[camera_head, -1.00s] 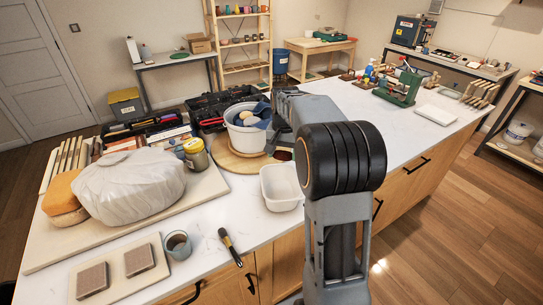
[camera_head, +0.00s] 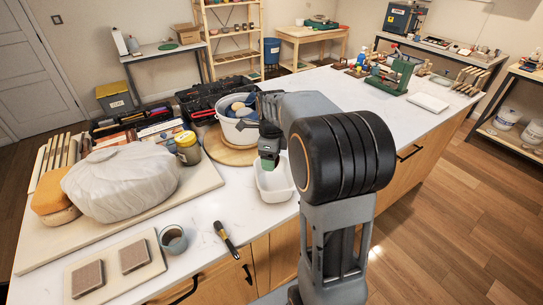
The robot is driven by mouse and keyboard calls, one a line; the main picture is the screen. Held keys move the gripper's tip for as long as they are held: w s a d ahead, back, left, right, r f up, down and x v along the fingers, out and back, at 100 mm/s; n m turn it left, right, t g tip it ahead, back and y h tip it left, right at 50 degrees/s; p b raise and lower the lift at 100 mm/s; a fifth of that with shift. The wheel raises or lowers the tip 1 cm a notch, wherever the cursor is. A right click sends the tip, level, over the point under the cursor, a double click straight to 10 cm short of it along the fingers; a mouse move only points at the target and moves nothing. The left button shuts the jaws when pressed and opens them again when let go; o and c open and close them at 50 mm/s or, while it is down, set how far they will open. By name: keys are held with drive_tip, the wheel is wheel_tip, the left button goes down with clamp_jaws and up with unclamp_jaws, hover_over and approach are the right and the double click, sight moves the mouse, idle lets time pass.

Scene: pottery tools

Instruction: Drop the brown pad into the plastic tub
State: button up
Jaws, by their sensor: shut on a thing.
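The plastic tub (camera_head: 275,192) is white and square. It stands open on the counter by the round wooden board. My gripper (camera_head: 269,160) points down at the tub's back left edge. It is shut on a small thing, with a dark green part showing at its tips. I cannot make out the held thing's shape or whether it is brown. Two square brown pads lie flat on a pale board at the front left, a nearer one (camera_head: 88,279) and a farther one (camera_head: 135,256). The inside of the tub that shows looks empty; my arm hides its right side.
A white bucket (camera_head: 236,131) with stones and a blue cloth stands on the round board (camera_head: 225,153) behind the tub. A grey cup (camera_head: 173,240) and a brush (camera_head: 226,238) are at the front. A large wrapped lump (camera_head: 122,182) fills the left. The counter right of my arm is mostly clear.

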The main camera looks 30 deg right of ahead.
drive_tip(key=shift+f+b, duration=2.2)
drive_tip(key=shift+f, duration=0.65)
drive_tip(key=o, duration=1)
drive_tip(key=shift+c, duration=0.2)
drive_tip(key=shift+r, duration=0.1)
wheel_tip(320, 180, up, 14)
drive_tip(key=shift+f, duration=0.1)
